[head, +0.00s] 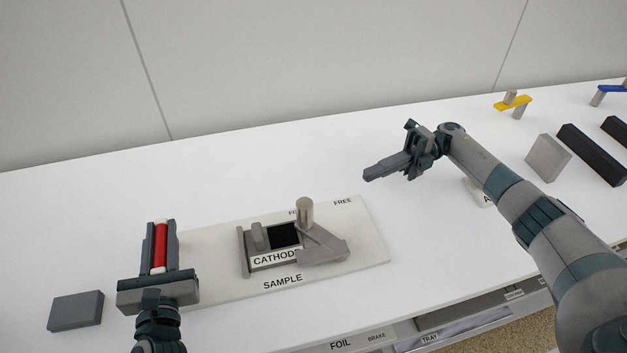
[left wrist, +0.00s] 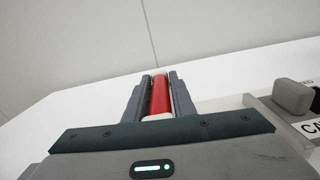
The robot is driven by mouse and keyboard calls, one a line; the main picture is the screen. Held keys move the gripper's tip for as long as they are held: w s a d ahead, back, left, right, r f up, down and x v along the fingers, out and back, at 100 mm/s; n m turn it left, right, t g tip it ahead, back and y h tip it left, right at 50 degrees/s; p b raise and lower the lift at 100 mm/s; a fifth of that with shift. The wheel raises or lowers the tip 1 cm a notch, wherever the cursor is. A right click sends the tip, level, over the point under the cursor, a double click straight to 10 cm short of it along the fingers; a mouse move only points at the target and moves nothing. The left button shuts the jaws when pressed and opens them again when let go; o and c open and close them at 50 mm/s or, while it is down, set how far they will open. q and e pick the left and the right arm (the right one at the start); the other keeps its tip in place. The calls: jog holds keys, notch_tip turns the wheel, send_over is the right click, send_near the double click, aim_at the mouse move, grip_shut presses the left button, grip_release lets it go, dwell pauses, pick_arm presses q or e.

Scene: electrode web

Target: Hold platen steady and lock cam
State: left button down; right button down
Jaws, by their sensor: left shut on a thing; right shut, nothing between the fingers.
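My left gripper (head: 160,249) is shut on a red roller with white ends (head: 160,247), at the left end of the pale base plate. The red roller also fills the gap between the fingers in the left wrist view (left wrist: 159,97). The platen fixture labelled CATHODE (head: 274,260) sits on the base plate (head: 369,232), with a dark square (head: 285,235) in it. A grey cam lever with an upright round post (head: 305,213) lies across the fixture's right side. My right gripper (head: 368,175) is shut and empty, above the table to the right of and behind the fixture.
A grey block (head: 76,311) lies at the table's left front. At the right stand a light grey block (head: 548,158), black bars (head: 592,154), a yellow lever (head: 513,104) and a blue lever (head: 611,88). The table's back left is clear.

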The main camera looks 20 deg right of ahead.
pick_arm(q)
jog(key=shift+f, duration=0.35)
jog(key=c, duration=1.4)
grip_release()
jog(key=shift+w+r, duration=0.1)
jog(key=shift+r, duration=0.1)
jog(key=shift+f, duration=0.15)
jog(key=shift+s, duration=6.05)
